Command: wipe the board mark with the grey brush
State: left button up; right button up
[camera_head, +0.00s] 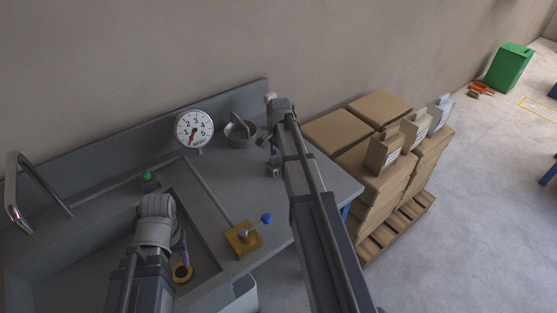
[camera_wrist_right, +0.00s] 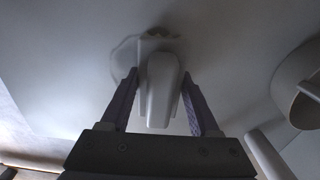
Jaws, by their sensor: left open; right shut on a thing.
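The grey brush (camera_wrist_right: 162,88) is between the two fingers of my right gripper (camera_wrist_right: 162,100) in the right wrist view. Its far end lies over a mark (camera_wrist_right: 128,55) with a pale outline and a brownish patch on a smooth grey surface. The brush partly hides the mark, and I cannot tell whether it touches it. In the head view my right gripper (camera_head: 271,142) is low over the grey worktop, right of a round grey vessel; the brush is not clear there. My left gripper (camera_head: 181,248) is open over the sink area, partly hidden by its own wrist.
The grey vessel (camera_head: 240,131) stands close beside my right gripper; it also shows in the wrist view (camera_wrist_right: 300,88). A dial gauge (camera_head: 194,129), brass block with blue knob (camera_head: 243,239), green button (camera_head: 147,176) and tap (camera_head: 22,195) surround the sink. Stacked boxes (camera_head: 376,150) stand right.

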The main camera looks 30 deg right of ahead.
aim_at(280, 175)
jog(key=shift+s+d+f, duration=0.1)
jog(key=shift+s+d, duration=0.1)
jog(key=shift+s, duration=1.3)
jog(key=shift+s, duration=0.1)
jog(key=shift+s+d, duration=0.15)
jog(key=shift+s, duration=0.7)
jog(key=shift+s+d, duration=0.15)
jog(key=shift+s, duration=0.65)
jog(key=shift+s+a, duration=0.2)
jog(key=shift+a, duration=0.75)
jog(key=shift+w, duration=0.1)
jog(key=shift+c, duration=1.2)
jog(key=shift+w+a, duration=0.15)
jog(key=shift+w, duration=0.8)
jog(key=shift+w+a, duration=0.1)
jog(key=shift+w, duration=0.85)
